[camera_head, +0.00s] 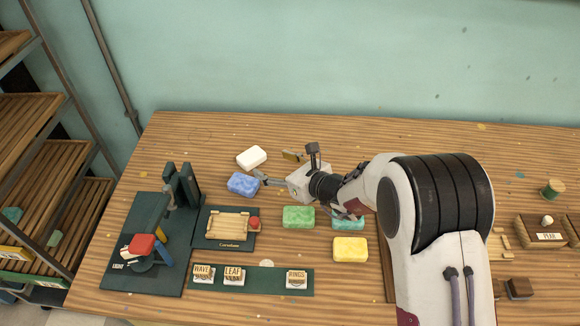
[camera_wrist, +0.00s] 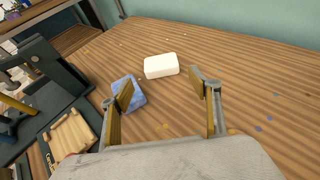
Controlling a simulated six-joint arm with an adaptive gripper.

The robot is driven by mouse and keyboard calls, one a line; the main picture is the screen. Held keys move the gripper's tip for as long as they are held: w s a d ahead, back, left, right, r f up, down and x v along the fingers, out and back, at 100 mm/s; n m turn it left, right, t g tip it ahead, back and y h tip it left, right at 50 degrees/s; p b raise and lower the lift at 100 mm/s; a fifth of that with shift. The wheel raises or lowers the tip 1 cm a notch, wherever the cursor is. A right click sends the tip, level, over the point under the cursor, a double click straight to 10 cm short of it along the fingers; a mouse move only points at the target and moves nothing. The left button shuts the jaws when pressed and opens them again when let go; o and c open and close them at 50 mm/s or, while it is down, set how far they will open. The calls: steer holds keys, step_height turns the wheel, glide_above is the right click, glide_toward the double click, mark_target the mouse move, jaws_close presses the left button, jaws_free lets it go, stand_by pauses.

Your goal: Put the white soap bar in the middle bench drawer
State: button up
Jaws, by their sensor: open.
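The white soap bar (camera_head: 251,157) lies flat on the wooden bench near its back edge. In the wrist view the white soap bar (camera_wrist: 161,66) lies ahead of the fingertips, between their lines and apart from them. My gripper (camera_head: 261,178) is to the front right of the white bar, low over the bench. In the wrist view my gripper (camera_wrist: 161,87) is open with nothing between its fingers. A blue soap bar (camera_head: 243,184) lies beside the left finger; whether they touch I cannot tell. The bench drawers are not in view.
Green (camera_head: 299,217), yellow (camera_head: 350,249) and teal (camera_head: 348,222) bars lie in front of my arm. A dark green press (camera_head: 146,242) and a carved tray (camera_head: 229,226) stand left. A rack (camera_head: 35,130) is at far left. Bench right of the white bar is mostly clear.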

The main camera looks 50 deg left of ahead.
steer(key=shift+w+d+r, duration=0.2)
steer(key=shift+r, duration=0.25)
steer(key=w+d+r+n+h, duration=0.2)
steer(key=d+r+n, duration=0.8)
steer(key=d+r, duration=1.1)
steer(key=s+d+n+t+h, duration=0.2)
steer(key=s+d+h, duration=0.1)
steer(key=d, duration=1.2)
steer(key=s+d+n+t+h, duration=0.1)
steer(key=s+d+n+h, duration=0.2)
steer(key=d, duration=1.2)
steer(key=s+d+n+t+h, duration=0.2)
steer(key=s+d+h, duration=0.3)
steer(key=d, duration=1.1)
steer(key=shift+s+n+t, duration=0.3)
steer(key=shift+s+n, duration=0.2)
steer(key=shift+s, duration=0.35)
steer(key=shift+o, duration=0.3)
steer(key=shift+w+a+r, duration=0.1)
steer(key=shift+a, duration=0.05)
